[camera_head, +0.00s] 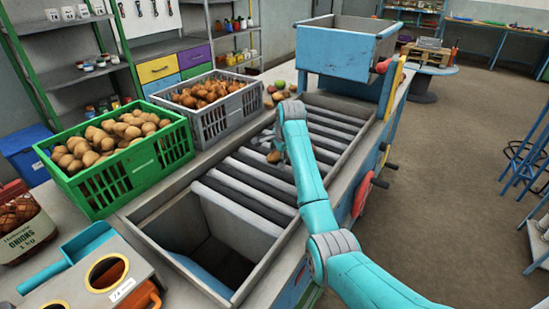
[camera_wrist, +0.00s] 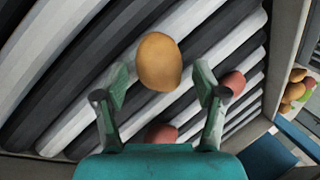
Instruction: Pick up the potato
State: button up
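A yellow-brown potato (camera_wrist: 159,61) lies on the roller conveyor, and in the wrist view it shows just ahead of and between my fingertips. In the head view a brown potato (camera_head: 274,157) shows on the rollers right beside my gripper (camera_head: 270,144). My gripper (camera_wrist: 161,88) is open, with one finger on each side and a clear gap to the potato. Two reddish lumps also lie on the rollers in the wrist view, one right of the right finger (camera_wrist: 234,81) and one between the fingers nearer the palm (camera_wrist: 161,135).
A green crate of potatoes (camera_head: 117,190) and a grey crate of onions (camera_head: 201,141) stand left of the conveyor (camera_head: 240,188). Loose produce (camera_head: 279,85) lies past the grey crate. A blue hopper (camera_head: 335,55) stands at the far end, and an open bin (camera_head: 205,258) at the near end.

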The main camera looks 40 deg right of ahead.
jog(key=c, duration=1)
jog(key=shift+r, duration=0.15)
